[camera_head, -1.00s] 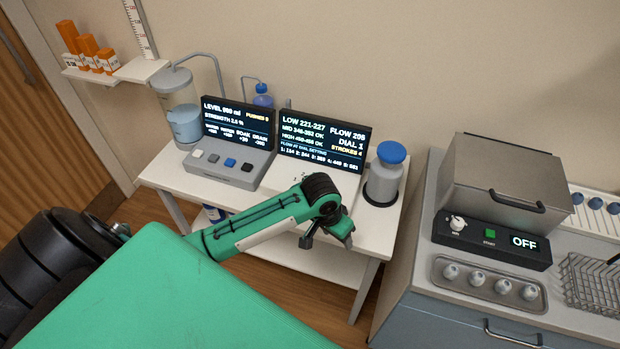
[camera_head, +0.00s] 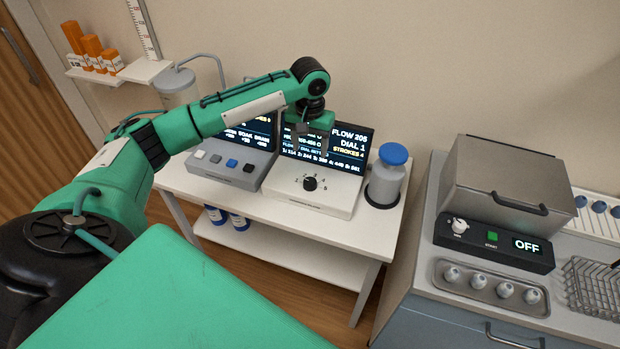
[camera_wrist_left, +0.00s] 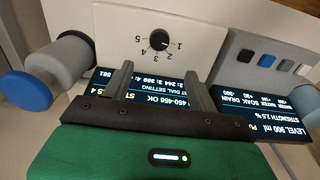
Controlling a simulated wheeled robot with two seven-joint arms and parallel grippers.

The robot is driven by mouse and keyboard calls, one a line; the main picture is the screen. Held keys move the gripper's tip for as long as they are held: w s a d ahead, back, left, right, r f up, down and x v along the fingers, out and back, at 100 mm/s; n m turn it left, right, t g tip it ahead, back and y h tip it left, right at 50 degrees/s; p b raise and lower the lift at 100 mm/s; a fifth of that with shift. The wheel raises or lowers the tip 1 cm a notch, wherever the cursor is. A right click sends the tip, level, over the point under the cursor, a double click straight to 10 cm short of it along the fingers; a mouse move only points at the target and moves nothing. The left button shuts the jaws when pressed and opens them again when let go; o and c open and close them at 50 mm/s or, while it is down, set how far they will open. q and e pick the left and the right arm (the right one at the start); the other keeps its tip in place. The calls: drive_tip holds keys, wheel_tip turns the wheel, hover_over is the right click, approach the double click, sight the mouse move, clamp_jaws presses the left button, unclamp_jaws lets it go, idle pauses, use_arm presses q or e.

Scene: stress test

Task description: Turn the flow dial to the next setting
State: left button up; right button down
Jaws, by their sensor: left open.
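The flow dial (camera_head: 310,184) is a black knob with numbers 1 to 5 around it, on the white sloped panel (camera_head: 325,201) of the flow unit. It also shows in the left wrist view (camera_wrist_left: 160,38), with its mark toward 1. The screen (camera_head: 345,140) behind it reads FLOW 205, DIAL 1 and STROKES 4. My left gripper (camera_head: 309,146) is above and behind the dial, in front of the screen. In the left wrist view its two fingers (camera_wrist_left: 158,82) are apart, with nothing between them, and the dial lies beyond their tips. My right gripper is out of view.
A grey button box (camera_head: 230,166) stands left of the flow unit. A grey bottle with a blue lid (camera_head: 386,177) stands close on the right. A metal box (camera_head: 500,180) and a tray (camera_head: 490,285) are on the counter further right.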

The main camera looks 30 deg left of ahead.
sight(310, 181)
use_arm(q)
wheel_tip(310, 181, down, 13)
drive_tip(key=shift+f+p, duration=0.1)
drive_tip(key=shift+p, duration=0.95)
drive_tip(key=c, duration=1)
